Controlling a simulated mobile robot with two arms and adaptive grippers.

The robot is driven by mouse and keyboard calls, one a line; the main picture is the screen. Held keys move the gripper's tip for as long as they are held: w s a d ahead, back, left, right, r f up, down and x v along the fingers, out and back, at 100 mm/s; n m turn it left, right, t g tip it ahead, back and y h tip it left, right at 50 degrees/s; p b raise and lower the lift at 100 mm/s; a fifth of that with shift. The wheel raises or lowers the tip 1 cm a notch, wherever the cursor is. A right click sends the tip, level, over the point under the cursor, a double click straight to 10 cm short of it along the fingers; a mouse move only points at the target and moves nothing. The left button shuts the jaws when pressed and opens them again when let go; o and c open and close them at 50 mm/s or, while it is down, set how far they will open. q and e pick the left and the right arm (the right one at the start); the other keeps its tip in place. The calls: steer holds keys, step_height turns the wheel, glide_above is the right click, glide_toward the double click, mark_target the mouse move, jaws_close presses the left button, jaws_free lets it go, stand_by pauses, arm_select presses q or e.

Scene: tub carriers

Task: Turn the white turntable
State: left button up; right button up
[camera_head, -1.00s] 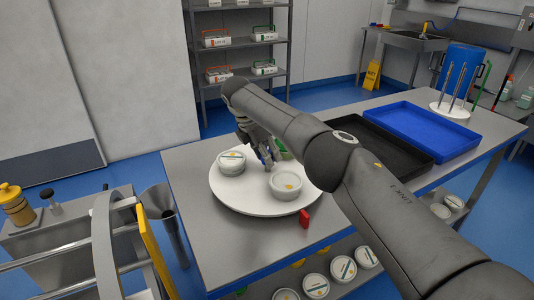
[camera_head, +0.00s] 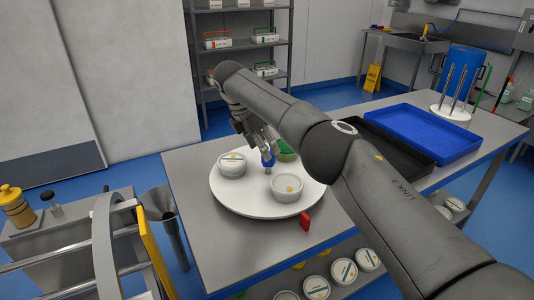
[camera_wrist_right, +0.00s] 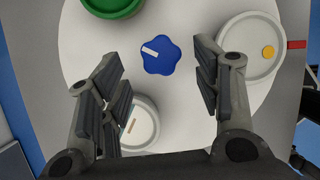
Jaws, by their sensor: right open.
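The white turntable (camera_head: 235,203) lies on the grey table. A blue lobed knob (camera_head: 268,161) stands near its middle and shows from above in the right wrist view (camera_wrist_right: 160,55). On the turntable are a lidded white tub (camera_head: 232,164) at the left, a white tub with a yellow-orange spot (camera_head: 287,188) at the front right, and a green tub (camera_head: 286,150) at the back, partly hidden by my arm. My right gripper (camera_wrist_right: 160,76) is open and empty above the turntable, its fingers apart on either side of the knob in the picture. My left gripper is not in view.
A red block (camera_head: 305,221) lies at the turntable's front right edge. Black (camera_head: 390,145) and blue (camera_head: 424,133) trays lie to the right, the black one partly behind my arm. More tubs (camera_head: 316,287) stand on the shelf below. The table's left front is clear.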

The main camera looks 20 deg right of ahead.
steer(key=v, duration=0.7)
steer(key=shift+r, duration=0.2)
steer(key=shift+a+r, duration=0.1)
